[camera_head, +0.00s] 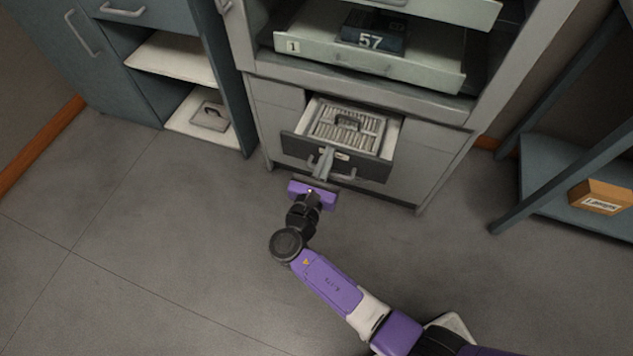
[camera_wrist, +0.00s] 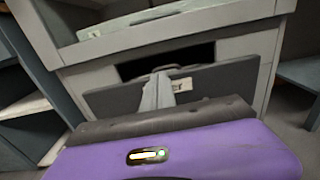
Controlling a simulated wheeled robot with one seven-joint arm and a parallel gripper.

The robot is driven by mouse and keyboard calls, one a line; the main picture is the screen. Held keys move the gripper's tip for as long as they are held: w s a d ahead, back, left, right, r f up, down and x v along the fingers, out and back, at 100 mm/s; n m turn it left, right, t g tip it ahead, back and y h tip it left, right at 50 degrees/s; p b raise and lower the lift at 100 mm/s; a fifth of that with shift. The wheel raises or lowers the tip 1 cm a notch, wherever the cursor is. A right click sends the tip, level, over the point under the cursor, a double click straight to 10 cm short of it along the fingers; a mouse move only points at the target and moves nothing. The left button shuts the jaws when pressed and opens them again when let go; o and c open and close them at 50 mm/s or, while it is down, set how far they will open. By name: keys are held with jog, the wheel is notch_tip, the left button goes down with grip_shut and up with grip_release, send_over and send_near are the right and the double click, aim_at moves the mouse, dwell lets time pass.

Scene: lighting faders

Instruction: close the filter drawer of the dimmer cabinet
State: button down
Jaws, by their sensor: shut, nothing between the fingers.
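The filter drawer (camera_head: 375,168) of the grey dimmer cabinet (camera_head: 425,165) stands pulled out at the bottom of the cabinet. It has a dark front with a bar handle and a small label, and a ribbed filter with a handle (camera_head: 345,125) lies inside. In the wrist view the dark drawer front (camera_wrist: 215,85) spans the middle, with a dark gap above it. My gripper (camera_head: 325,155) is shut and empty, its fingers at the middle of the drawer front by the handle. The fingertips (camera_wrist: 158,85) also show there in the wrist view; whether they touch the front I cannot tell.
Above the drawer, a pale tray (camera_head: 430,75) marked 1 holds a dark block (camera_head: 373,30) marked 57. A blue-grey cabinet (camera_head: 150,85) with open shelves stands left. A blue-grey rack (camera_head: 545,195) with an orange box (camera_head: 602,197) stands right. The floor in front is clear.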

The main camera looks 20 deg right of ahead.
aim_at(346, 117)
jog(key=b+x, duration=0.3)
jog(key=x, duration=1.2)
jog(key=shift+f, duration=0.15)
jog(key=shift+w+d+b, duration=0.4)
jog(key=shift+d+b, duration=0.05)
jog(key=shift+w+d, duration=0.1)
jog(key=shift+w, duration=0.05)
jog(key=shift+d+r, duration=0.2)
jog(key=shift+r, duration=0.1)
jog(key=shift+s+a+f, duration=0.1)
jog(key=shift+s+a, duration=0.35)
jog(key=p+v, duration=0.3)
jog(key=v, duration=1)
jog(key=shift+s+a+p, duration=0.15)
jog(key=shift+a+p, duration=0.15)
jog(key=shift+p, duration=0.1)
jog(key=shift+f, duration=0.1)
